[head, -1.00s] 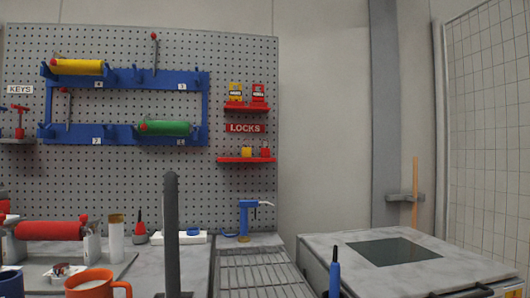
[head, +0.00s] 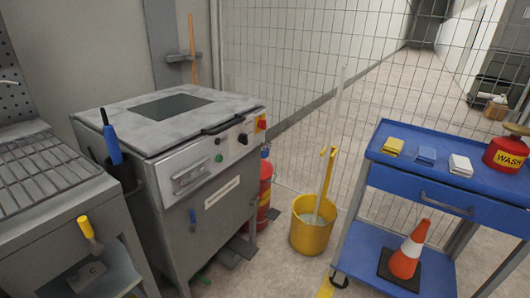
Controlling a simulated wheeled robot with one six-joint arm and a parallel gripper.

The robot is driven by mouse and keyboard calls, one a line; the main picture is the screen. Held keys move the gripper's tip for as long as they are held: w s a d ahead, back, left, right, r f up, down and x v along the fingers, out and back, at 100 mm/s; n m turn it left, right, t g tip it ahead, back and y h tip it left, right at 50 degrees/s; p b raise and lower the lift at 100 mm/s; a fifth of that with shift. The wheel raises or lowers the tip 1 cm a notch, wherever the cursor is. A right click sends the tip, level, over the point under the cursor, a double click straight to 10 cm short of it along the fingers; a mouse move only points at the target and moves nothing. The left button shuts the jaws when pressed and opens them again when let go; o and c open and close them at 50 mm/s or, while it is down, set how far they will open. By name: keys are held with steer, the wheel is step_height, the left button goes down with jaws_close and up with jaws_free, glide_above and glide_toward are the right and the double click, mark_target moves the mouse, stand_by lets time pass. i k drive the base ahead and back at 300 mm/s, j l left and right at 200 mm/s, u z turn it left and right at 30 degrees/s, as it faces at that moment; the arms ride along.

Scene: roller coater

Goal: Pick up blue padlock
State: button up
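I see no blue padlock in the head view. The LOCKS shelves are outside the picture; only a narrow edge of the pegboard (head: 12,80) shows at the far left. My gripper does not show in the head view.
A grey cabinet machine (head: 185,215) stands left of centre, beside a wire-rack bench (head: 45,165).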

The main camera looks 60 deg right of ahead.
mark_target(265, 152)
steer(key=z, duration=1.6)
